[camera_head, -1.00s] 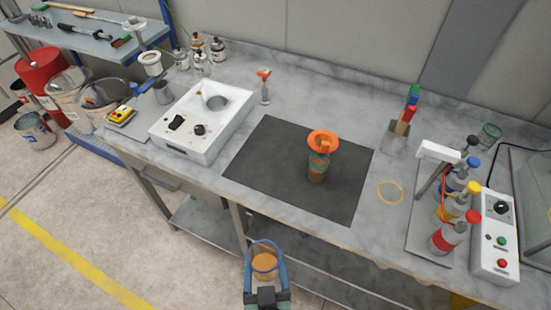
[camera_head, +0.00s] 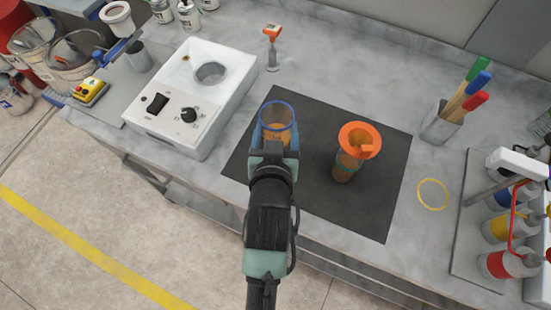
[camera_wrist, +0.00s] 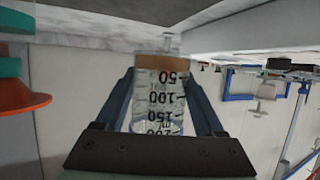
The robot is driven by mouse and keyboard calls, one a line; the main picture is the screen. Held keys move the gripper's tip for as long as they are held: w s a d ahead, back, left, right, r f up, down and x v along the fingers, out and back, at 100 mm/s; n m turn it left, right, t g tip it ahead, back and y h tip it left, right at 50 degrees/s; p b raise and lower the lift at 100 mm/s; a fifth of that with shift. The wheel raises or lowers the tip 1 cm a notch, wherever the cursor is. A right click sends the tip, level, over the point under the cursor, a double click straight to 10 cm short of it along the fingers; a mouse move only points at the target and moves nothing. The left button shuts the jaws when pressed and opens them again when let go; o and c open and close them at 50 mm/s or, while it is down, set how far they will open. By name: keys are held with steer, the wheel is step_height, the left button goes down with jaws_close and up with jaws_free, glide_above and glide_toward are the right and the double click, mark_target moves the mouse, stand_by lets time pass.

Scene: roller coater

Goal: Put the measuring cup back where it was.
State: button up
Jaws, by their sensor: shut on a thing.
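The clear measuring cup (camera_head: 276,117) has a blue rim and a little amber liquid low inside. My gripper (camera_head: 275,140) is shut on it. In the head view the cup appears over the left part of the black mat (camera_head: 310,210); I cannot tell its height above it. The wrist view shows the cup (camera_wrist: 158,105) between both fingers, its scale upside down in the picture. A bottle (camera_head: 345,166) with an orange funnel (camera_head: 360,141) stands on the mat, right of the cup and apart from it. A yellow ring (camera_head: 432,194) lies on the bare bench at right.
A white control box (camera_head: 190,100) with a round well stands left of the mat. A holder (camera_head: 441,122) with coloured-handled tools is behind the ring. A rack (camera_head: 485,225) of bottles stands at far right. The bench around the ring is clear.

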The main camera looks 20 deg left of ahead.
steer(key=shift+a+f, duration=0.4)
steer(key=shift+a, duration=0.05)
step_height(320, 180, down, 4)
steer(key=shift+s+r, duration=0.1)
steer(key=shift+s, duration=0.05)
steer(key=shift+f, duration=2.4)
steer(key=shift+f, duration=0.1)
steer(key=o, duration=1.5)
steer(key=shift+f, duration=0.1)
steer(key=shift+o, duration=0.2)
steer(key=shift+d+r, duration=0.1)
steer(key=shift+r, duration=0.2)
steer(key=v, duration=1.2)
steer(key=shift+d+f, duration=0.1)
steer(key=shift+f, duration=0.05)
